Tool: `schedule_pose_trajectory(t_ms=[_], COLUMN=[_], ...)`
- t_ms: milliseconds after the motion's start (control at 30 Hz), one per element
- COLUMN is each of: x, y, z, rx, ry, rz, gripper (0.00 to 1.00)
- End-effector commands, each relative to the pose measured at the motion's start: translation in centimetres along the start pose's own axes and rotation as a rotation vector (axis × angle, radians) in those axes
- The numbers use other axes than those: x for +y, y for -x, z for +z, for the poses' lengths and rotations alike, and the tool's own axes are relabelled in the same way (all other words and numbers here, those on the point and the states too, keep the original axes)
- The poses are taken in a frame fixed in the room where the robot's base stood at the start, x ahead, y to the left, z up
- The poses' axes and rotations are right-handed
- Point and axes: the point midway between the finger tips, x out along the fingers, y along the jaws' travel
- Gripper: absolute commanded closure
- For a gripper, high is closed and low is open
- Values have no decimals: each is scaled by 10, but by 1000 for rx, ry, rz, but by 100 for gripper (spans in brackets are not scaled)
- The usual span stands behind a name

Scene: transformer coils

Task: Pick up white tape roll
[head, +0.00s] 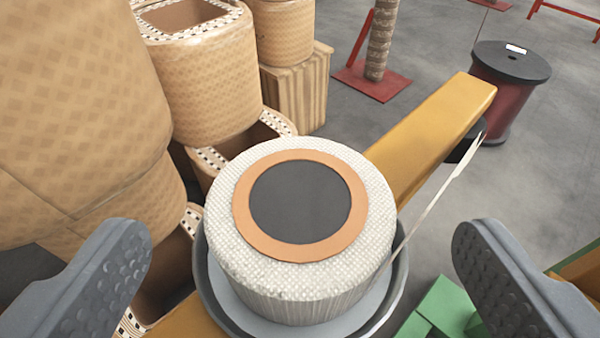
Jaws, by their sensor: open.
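The white tape roll (301,287) is a woven white cylinder with an orange ring and a dark round centre on top. It stands upright in a grey round dish (205,285) on a yellow beam. My gripper (300,247) is open, with one dark grey, studded finger at the lower left and the other at the lower right. The roll shows between the two fingers, with a visible gap on each side in the picture. How far the fingertips are from the roll in depth is hard to tell. The lower side of the roll is partly hidden by the dish rim.
Large tan wrapped coils (205,75) crowd the left side and back left. The yellow beam (432,135) runs to the upper right. A thin white strip (440,190) rises right of the roll. A dark red spool (505,95) stands farther back. Green parts (440,310) lie lower right.

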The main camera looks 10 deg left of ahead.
Motion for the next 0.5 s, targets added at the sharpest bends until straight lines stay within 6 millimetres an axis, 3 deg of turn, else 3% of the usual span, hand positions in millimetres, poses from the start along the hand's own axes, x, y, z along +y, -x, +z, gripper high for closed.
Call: schedule_pose_trajectory(t_ms=[500], x=[-1], y=[-45], z=[3], rx=[3], ry=[1], rz=[-2], gripper=[10])
